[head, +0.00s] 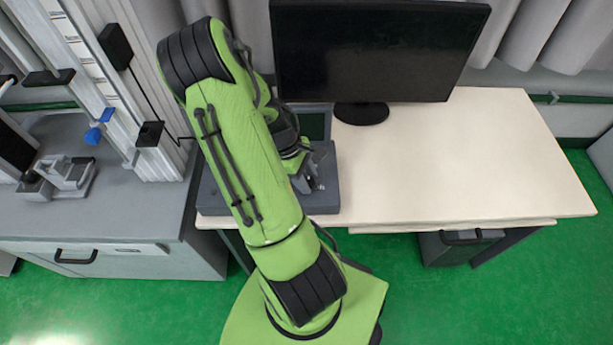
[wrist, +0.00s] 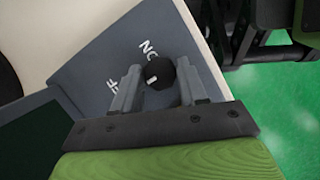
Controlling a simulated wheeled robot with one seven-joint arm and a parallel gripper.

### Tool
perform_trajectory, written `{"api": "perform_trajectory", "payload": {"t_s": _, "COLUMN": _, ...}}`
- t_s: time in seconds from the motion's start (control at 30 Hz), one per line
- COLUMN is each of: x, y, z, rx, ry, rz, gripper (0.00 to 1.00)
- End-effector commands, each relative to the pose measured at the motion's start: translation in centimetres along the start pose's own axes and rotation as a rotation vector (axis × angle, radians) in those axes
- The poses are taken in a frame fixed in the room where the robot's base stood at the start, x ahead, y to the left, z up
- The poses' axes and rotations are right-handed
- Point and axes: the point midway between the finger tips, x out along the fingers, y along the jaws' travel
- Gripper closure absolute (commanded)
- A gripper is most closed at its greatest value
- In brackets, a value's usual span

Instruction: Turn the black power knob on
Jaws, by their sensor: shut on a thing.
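The black power knob (wrist: 160,72) sits on the sloped dark grey panel (wrist: 95,55) of a box and shows between my fingers in the wrist view. A short white mark is on the knob's lower left side. White "ON" lettering is just above it, and partly hidden "OFF" lettering is at its left, behind a finger. My gripper (wrist: 160,82) is shut on the knob, one finger on each side. In the head view my gripper (head: 312,182) is over the right part of the grey box (head: 325,203), and the knob cannot be made out.
A black monitor (head: 375,50) stands on the pale table (head: 490,160) behind the box. The table's right side is clear. At the left, a grey bench (head: 140,205) carries a tall rail frame (head: 115,75) and a small grey fixture (head: 60,178).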

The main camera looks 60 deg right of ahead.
Motion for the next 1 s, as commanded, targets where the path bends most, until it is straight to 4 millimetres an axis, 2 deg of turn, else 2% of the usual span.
{"api": "perform_trajectory", "payload": {"t_s": 0.37, "x": -0.03, "y": 0.16, "z": 0.02, "rx": 0.094, "ry": 0.0, "rz": -0.037, "gripper": 0.88}}
{"api": "perform_trajectory", "payload": {"t_s": 1.0, "x": 0.06, "y": 0.51, "z": 0.2, "rx": 0.624, "ry": 0.001, "rz": -0.257, "gripper": 0.88}}
